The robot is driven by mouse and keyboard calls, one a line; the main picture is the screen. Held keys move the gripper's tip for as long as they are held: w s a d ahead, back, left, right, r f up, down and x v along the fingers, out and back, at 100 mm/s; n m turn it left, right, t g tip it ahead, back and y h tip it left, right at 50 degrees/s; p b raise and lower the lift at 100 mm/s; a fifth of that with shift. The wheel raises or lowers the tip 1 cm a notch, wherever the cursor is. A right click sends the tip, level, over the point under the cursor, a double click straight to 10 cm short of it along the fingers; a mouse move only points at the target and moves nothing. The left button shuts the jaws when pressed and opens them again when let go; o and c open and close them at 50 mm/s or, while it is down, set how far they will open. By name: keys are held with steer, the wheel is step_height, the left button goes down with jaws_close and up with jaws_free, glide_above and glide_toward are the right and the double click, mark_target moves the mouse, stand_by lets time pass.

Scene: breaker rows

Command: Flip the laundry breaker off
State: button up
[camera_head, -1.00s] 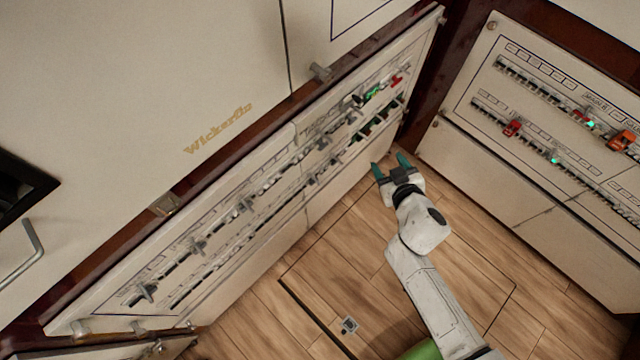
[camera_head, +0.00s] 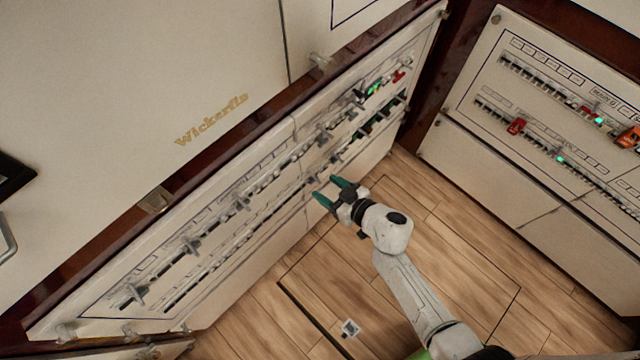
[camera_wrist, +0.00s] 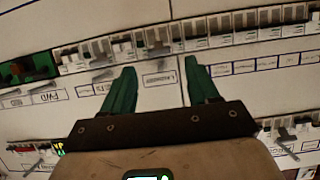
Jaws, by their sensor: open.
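My gripper (camera_head: 328,190) is open and empty, with its green fingers pointing at the lower breaker row (camera_head: 290,205) of the left panel. In the wrist view, my fingertips (camera_wrist: 160,66) are spread just short of a row of white and grey breakers (camera_wrist: 220,32). A small label (camera_wrist: 160,78) sits between the fingers, beside the row; its text is too blurred to read surely. A breaker (camera_wrist: 157,38) with a dark toggle lies in line with the gap. I cannot tell which breaker is the laundry one. Contact with the panel is not visible.
The right panel (camera_head: 560,130) has red and orange pieces.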

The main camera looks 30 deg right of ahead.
mark_target(314, 180)
steer(key=shift+b+x, duration=0.6)
steer(key=shift+x, duration=1.3)
steer(key=c, duration=1)
steer(key=shift+f, duration=0.1)
steer(key=shift+c, duration=0.2)
